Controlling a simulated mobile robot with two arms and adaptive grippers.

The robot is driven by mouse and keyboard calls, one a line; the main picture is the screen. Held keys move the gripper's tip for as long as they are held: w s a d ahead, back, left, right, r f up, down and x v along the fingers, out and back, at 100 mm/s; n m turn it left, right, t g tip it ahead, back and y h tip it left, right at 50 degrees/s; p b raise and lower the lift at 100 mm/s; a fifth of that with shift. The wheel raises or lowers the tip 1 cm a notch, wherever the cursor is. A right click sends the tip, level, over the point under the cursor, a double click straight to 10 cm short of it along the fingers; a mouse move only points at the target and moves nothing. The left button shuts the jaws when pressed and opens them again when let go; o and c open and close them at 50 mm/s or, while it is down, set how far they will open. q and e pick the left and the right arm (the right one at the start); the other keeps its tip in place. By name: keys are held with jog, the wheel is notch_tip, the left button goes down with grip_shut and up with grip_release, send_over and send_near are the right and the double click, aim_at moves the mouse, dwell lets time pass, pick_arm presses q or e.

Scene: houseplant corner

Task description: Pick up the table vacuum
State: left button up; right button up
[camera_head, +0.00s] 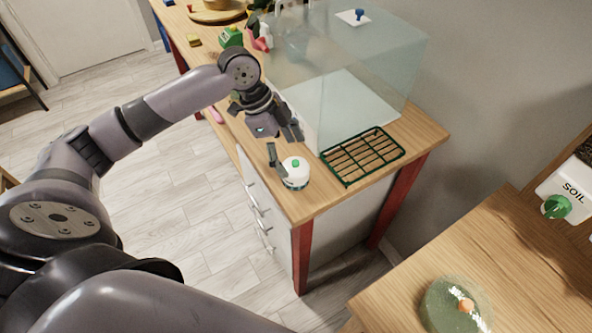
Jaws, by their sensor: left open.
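The table vacuum (295,173) appears to be the small round white device with a green button on top. It stands upright near the front corner of the wooden table (318,196). My left gripper (284,146) reaches in from the left and is just behind the device. Its dark fingers are spread apart with nothing between them. One finger overlaps the device's left edge in the picture; I cannot tell whether they touch. My right gripper is not in view.
A clear glass tank (375,75) stands behind the gripper. A green-framed rack (362,156) lies right of the device. A second wooden table (480,250) holds a green domed object (455,305) and a soil container (565,190).

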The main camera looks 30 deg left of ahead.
aim_at(291, 164)
pick_arm(q)
jog(key=shift+a+p+x, duration=0.2)
jog(key=shift+p+x, duration=0.15)
jog(key=shift+x, duration=1.2)
jog(key=shift+a+p+x, duration=0.15)
jog(key=shift+p+x, duration=0.15)
jog(key=shift+x, duration=1.25)
jog(key=shift+f, duration=0.1)
jog(key=c, duration=1.4)
